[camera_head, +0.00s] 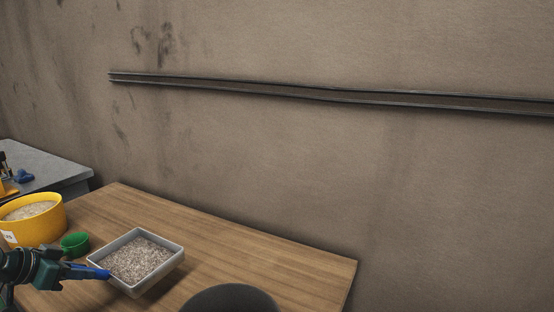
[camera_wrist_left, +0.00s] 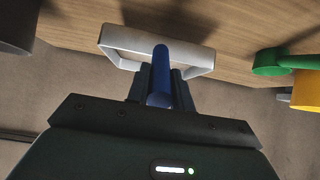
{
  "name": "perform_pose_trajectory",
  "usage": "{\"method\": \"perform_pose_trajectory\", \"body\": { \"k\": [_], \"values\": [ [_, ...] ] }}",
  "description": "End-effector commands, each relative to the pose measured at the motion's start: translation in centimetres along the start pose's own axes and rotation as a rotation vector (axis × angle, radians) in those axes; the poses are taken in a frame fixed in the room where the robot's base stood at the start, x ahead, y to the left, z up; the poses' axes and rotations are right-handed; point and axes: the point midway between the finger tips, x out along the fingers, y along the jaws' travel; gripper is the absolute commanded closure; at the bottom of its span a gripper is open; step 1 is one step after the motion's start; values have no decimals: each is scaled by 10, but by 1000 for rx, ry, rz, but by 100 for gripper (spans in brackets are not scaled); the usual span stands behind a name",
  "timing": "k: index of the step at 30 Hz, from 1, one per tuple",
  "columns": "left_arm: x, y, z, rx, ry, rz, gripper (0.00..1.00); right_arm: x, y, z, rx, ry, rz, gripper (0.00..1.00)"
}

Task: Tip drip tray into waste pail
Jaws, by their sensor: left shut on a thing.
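The drip tray (camera_head: 172,263) is a square pale-grey tray full of speckled granules, with a blue handle (camera_head: 103,274). My left gripper (camera_head: 78,272) is shut on the blue handle at the tray's left. In the left wrist view the jaws (camera_wrist_left: 160,92) close around the handle (camera_wrist_left: 161,75), with the tray (camera_wrist_left: 120,36) beyond. The tray looks about level and seems held a little above the table, with its shadow apart from it. A dark round thing (camera_head: 230,298), perhaps the waste pail, is cut by the bottom edge, right of the tray. My right gripper is out of view.
The table's right part is clear. A grey bench (camera_head: 55,172) stands at far left. The wall (camera_head: 300,170) is behind.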

Motion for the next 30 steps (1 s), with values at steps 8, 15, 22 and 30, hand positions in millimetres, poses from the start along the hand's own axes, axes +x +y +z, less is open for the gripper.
{"method": "perform_pose_trajectory", "body": {
  "k": [8,15,22,30],
  "values": [
    [-14,-1,-18,1,9,-2,100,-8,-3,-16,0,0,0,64],
    [-21,-1,-26,1,8,-2,100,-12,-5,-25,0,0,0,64],
    [-21,-1,-25,1,8,-2,100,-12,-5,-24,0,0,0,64],
    [-21,-1,-25,1,8,-3,100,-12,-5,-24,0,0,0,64]
  ]
}}
